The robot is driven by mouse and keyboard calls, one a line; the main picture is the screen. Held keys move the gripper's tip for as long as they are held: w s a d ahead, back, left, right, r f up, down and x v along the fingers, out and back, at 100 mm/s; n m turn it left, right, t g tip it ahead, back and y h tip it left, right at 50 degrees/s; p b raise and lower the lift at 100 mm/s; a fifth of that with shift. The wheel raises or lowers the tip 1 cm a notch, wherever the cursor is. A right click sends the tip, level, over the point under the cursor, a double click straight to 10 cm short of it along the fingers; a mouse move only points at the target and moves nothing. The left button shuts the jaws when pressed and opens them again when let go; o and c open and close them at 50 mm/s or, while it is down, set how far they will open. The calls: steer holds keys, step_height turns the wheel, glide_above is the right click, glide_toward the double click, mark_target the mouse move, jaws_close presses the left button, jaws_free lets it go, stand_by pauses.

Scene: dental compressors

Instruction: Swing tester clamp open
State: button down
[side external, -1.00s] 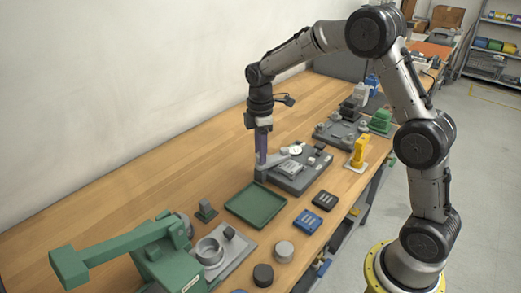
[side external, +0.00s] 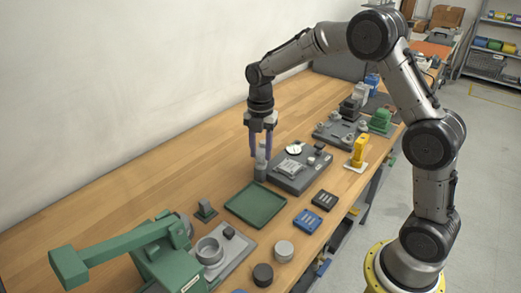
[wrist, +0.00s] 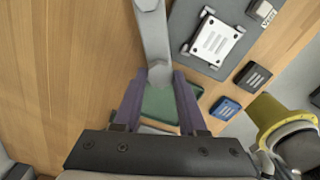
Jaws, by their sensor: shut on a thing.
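The tester (side external: 303,176) is a dark grey base on the bench with a round dial (side external: 294,148) and a light slotted plate (side external: 289,167) on top. In the wrist view the slotted plate (wrist: 213,42) lies uncovered. The grey clamp arm (wrist: 153,35) runs beside the tester base, clear of the slotted plate, and its end lies between my purple fingers. My gripper (side external: 260,155) points down at the tester's left edge, shut on the clamp arm. The clamp's pivot is hard to make out.
A green tray (side external: 232,209) lies just in front of the tester. A dark block (side external: 325,200) and a blue block (side external: 307,222) sit to its right. A yellow device (side external: 358,152) stands beyond. A green press (side external: 170,260) fills the front left. The bench toward the wall is clear.

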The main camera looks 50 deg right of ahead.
steer(key=shift+r+n, duration=0.1)
steer(key=shift+n, duration=1)
steer(key=shift+c, duration=2.3)
jaws_free()
step_height(320, 180, up, 14)
